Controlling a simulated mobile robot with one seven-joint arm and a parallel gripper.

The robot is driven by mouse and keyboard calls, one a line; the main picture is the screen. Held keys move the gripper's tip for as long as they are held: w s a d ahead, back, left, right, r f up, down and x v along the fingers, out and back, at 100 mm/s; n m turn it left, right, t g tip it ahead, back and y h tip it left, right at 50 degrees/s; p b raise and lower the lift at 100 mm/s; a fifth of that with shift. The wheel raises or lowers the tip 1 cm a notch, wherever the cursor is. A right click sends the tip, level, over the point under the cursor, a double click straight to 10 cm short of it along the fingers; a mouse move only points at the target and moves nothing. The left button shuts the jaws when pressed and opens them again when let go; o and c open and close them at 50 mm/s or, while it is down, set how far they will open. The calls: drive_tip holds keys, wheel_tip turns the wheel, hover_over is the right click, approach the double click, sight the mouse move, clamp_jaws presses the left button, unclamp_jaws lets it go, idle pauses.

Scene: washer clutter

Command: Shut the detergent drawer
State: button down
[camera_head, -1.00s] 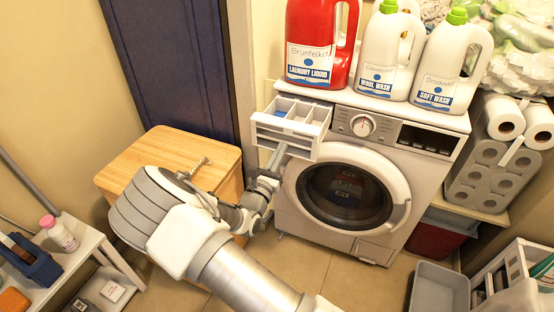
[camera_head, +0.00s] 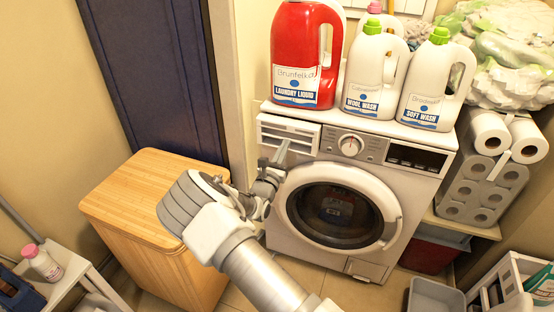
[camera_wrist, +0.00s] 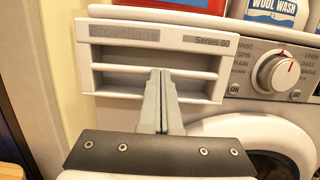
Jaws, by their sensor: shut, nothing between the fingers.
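The detergent drawer (camera_head: 289,134) is at the upper left of the white washing machine (camera_head: 402,153). In the head view its front sits about level with the control panel, and its inner compartments are out of sight. In the wrist view the drawer front (camera_wrist: 112,62) fills the upper middle, with recessed slots. My gripper (camera_head: 281,153) is shut and empty, its fingertips at the middle of the drawer front. In the wrist view the gripper's fingers (camera_wrist: 160,75) overlap the lower slot and appear to touch the front; exact contact is hard to tell.
A red detergent bottle (camera_head: 305,55) and white bottles (camera_head: 372,70) stand on the washer top. A wooden cabinet (camera_head: 150,200) stands left of my arm. Paper rolls (camera_head: 490,135) are stacked on the right. The round washer door (camera_head: 342,205) is closed below the panel.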

sight(291, 135)
drive_tip(key=x, duration=0.3)
drive_tip(key=shift+w+d+f, duration=0.1)
drive_tip(key=shift+w+f, duration=0.2)
drive_tip(key=shift+w, duration=0.05)
drive_tip(key=shift+w+r, duration=0.2)
drive_tip(key=shift+d+r, duration=0.1)
drive_tip(key=shift+r, duration=0.05)
